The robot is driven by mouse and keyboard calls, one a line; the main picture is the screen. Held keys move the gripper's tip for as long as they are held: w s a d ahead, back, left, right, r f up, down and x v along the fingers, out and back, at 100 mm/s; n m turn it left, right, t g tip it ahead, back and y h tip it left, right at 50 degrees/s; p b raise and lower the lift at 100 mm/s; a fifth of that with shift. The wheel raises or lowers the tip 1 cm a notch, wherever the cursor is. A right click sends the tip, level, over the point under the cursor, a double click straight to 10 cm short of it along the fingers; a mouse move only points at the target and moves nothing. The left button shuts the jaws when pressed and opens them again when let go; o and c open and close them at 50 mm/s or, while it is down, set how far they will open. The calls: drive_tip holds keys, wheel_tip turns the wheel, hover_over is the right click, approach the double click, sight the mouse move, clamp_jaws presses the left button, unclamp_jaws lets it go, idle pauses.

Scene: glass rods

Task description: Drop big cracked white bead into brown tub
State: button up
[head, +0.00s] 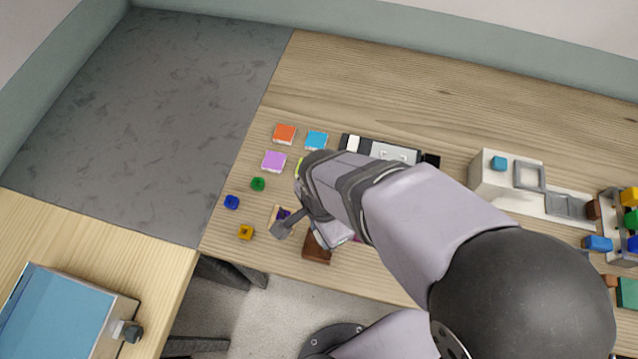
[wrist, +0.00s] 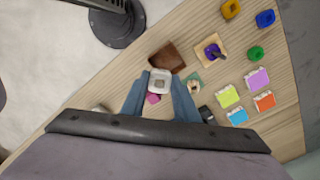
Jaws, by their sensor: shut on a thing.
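My gripper (wrist: 160,88) is shut on a white bead (wrist: 160,77), a rounded block with a hole, held between the two blue-grey fingertips in the wrist view. Cracks are too small to make out. The brown tub (wrist: 170,55) is a dark brown square just beyond the bead in the wrist view. The bead appears beside the tub's near edge in the picture; its height above the table is unclear. In the head view the tub (head: 316,249) shows near the table's front edge, partly covered by my arm, which hides the bead.
A tan tray (wrist: 224,57) with a purple piece lies right of the tub in the wrist view. Yellow (head: 246,232), blue (head: 231,202) and green (head: 257,184) beads lie left in the head view.

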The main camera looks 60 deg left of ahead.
drive_tip(key=shift+f, duration=0.1)
wheel_tip(320, 180, down, 6)
drive_tip(key=b, duration=0.5)
drive_tip(key=o, duration=1.1)
drive_tip(key=shift+r, duration=0.25)
wheel_tip(320, 180, up, 7)
drive_tip(key=b, duration=0.2)
